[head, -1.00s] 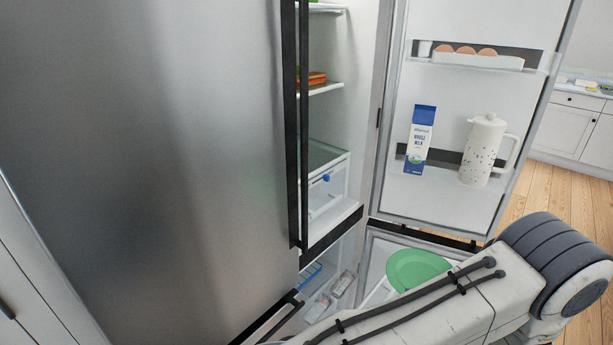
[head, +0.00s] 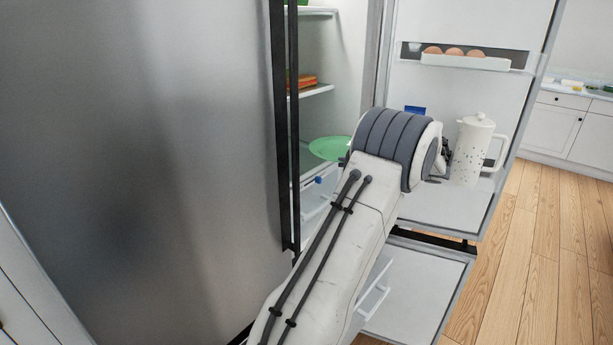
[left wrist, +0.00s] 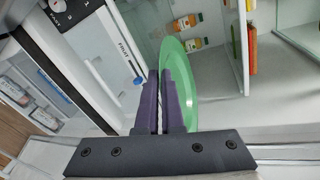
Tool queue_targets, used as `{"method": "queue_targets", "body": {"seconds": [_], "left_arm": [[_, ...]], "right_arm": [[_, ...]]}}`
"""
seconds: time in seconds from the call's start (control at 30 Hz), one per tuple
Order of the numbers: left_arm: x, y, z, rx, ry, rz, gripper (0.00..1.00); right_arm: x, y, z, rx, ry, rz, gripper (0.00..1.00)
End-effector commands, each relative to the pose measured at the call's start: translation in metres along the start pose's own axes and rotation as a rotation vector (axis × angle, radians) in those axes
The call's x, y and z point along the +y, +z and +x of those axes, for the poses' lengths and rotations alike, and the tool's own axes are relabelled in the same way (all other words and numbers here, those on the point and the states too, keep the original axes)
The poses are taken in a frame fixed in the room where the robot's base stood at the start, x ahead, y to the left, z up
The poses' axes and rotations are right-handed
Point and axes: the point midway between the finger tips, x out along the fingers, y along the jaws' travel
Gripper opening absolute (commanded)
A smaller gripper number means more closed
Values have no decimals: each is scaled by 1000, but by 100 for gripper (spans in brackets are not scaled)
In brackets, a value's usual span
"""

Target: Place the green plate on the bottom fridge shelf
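The green plate (head: 330,148) is at the fridge opening, near the level of the bottom glass shelf (head: 306,166) above the clear drawer. In the left wrist view the plate (left wrist: 202,95) appears nearly edge-on, its rim between the purple fingers of my left gripper (left wrist: 163,82), which is shut on it. In the head view my forearm and wrist hide that gripper and part of the plate. I cannot tell whether the plate touches the shelf. My right gripper is in neither view.
Several small bottles (left wrist: 191,43) stand inside the fridge. The drawer front (left wrist: 118,42) is close beside my fingers. The open door holds eggs (head: 454,51), a mostly hidden milk carton (head: 415,110) and a white jug (head: 471,148). A closed steel door (head: 180,150) fills the left.

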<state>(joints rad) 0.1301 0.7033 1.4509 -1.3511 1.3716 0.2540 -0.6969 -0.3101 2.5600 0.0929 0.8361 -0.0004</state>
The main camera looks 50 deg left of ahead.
Motion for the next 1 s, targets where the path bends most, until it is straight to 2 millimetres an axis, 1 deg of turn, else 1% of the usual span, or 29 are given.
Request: {"method": "queue_targets", "body": {"seconds": [0.03, 0.1, 0.2, 0.27, 0.5, 0.63, 0.73, 0.87, 1.0], "left_arm": [[-12, 4, 8, -14, 3, -9, 0], [-21, 7, 15, -24, 6, -9, 0], [-22, 12, 26, -31, 8, -6, 0], [-18, 17, 36, -33, 9, -4, 0], [8, 41, 88, -33, 9, -2, 0], [20, 50, 113, -31, 9, -3, 0], [27, 55, 125, -30, 7, -5, 0], [32, 56, 131, -27, 7, -6, 0], [50, 51, 137, -27, 9, -1, 0]], "right_arm": [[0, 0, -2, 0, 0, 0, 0], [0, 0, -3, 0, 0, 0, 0], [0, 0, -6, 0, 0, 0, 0], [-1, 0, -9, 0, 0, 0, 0], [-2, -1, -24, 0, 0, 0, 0], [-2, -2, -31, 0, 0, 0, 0], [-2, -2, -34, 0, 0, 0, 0], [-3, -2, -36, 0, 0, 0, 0], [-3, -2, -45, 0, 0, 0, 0]]}}
